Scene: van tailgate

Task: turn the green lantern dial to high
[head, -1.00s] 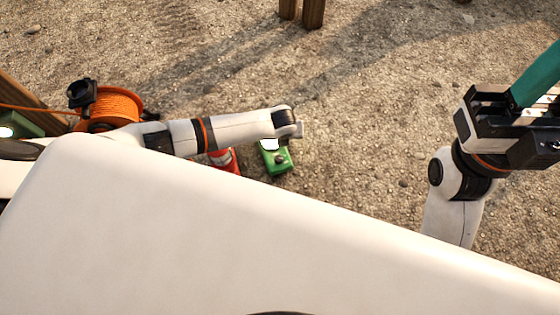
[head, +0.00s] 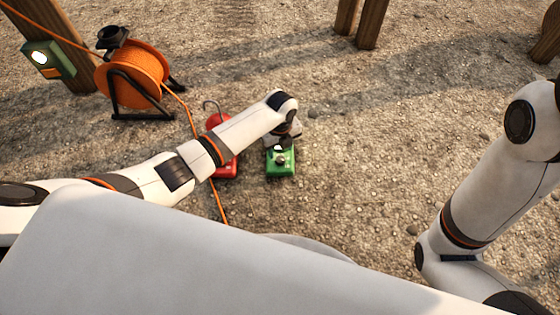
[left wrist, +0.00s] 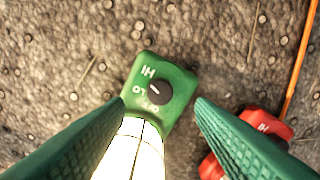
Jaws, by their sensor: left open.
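The green lantern (head: 281,167) stands on the gravel in the middle of the head view, partly hidden by my left wrist. In the left wrist view its green base (left wrist: 180,78) shows a black dial (left wrist: 159,92) with the marks HI, LO and OFF. The dial's white line appears to point near LO, but its exact setting is hard to tell. My left gripper (left wrist: 160,100) is open, its two teal fingers on either side of the lantern, with the dial between their tips in the picture. Contact cannot be told. My right gripper is out of view.
A red lantern (head: 229,168) stands just left of the green one, also marked HI (left wrist: 265,127). An orange cable reel (head: 135,72) stands at left, its cable crossing the ground. A green box (head: 48,60) is on a wooden post. Gravel right of the lanterns is clear.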

